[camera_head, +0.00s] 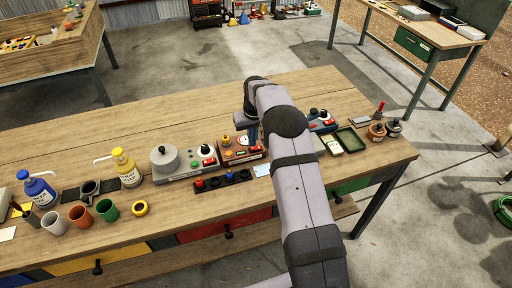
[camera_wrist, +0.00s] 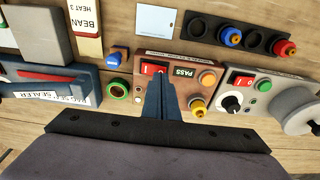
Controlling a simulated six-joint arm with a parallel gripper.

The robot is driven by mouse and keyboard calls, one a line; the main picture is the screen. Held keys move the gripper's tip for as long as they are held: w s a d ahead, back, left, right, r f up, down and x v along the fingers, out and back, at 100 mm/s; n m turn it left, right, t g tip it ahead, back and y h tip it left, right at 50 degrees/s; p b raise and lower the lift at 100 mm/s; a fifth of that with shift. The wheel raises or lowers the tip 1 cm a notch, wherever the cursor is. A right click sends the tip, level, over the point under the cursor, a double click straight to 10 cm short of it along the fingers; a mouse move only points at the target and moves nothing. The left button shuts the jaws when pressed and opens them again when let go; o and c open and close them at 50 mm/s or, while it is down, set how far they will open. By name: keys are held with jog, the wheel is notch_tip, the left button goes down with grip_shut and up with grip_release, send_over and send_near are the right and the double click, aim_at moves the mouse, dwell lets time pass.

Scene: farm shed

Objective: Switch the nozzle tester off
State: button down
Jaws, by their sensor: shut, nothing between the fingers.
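The nozzle tester appears to be the brown box with a lit "PASS" display (camera_wrist: 186,73); no name on it is readable. It also shows in the head view (camera_head: 229,158). Its red rocker switch (camera_wrist: 154,68) is left of the display, with orange and yellow knobs to the right. I cannot tell which side of the rocker is pressed. My gripper (camera_wrist: 163,77) is shut and empty, its fingertips over the tester's face just below the switch in the wrist view. Contact cannot be told. In the head view my gripper (camera_head: 252,138) is partly hidden by my arm.
A grey device (camera_wrist: 250,95) with its own red switch and knob stands right of the tester in the wrist view. A blue sealer (camera_wrist: 45,85) stands left, with a green button (camera_wrist: 119,88) between. A dark strip (camera_wrist: 240,37) of coloured knobs lies close by. The bench (camera_head: 110,138) is crowded.

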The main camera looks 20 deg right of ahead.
jog(key=shift+f+b, duration=0.4)
jog(key=shift+f, duration=0.3)
dwell(0.6)
jog(key=shift+r, duration=0.15)
notch_tip(320, 180, up, 7)
jog(key=p, duration=0.5)
dwell(0.3)
dwell(0.4)
